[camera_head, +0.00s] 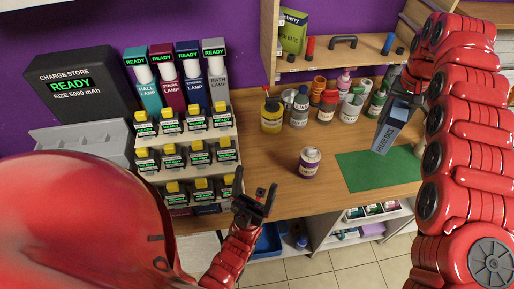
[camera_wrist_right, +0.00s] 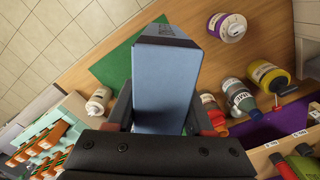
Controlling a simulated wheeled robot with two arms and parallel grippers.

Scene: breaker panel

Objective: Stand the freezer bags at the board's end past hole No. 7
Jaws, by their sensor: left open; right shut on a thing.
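The freezer bags are a blue-grey box (camera_head: 391,132) with lettering on its side. My right gripper (camera_head: 396,104) is shut on the box and holds it tilted above the green mat. In the right wrist view the box (camera_wrist_right: 166,80) stands between the two fingers. The wooden board (camera_head: 345,58) is a shelf on the wall, with small labels along its front edge. The labels also show in the right wrist view, but I cannot pick out No. 7. My left gripper (camera_head: 255,186) is open and empty near the counter's front edge.
Several bottles and cans (camera_head: 299,108) line the counter below. A purple-labelled can (camera_head: 309,162) stands left of the green mat (camera_head: 365,171). A rack of modules (camera_head: 187,158) is at left.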

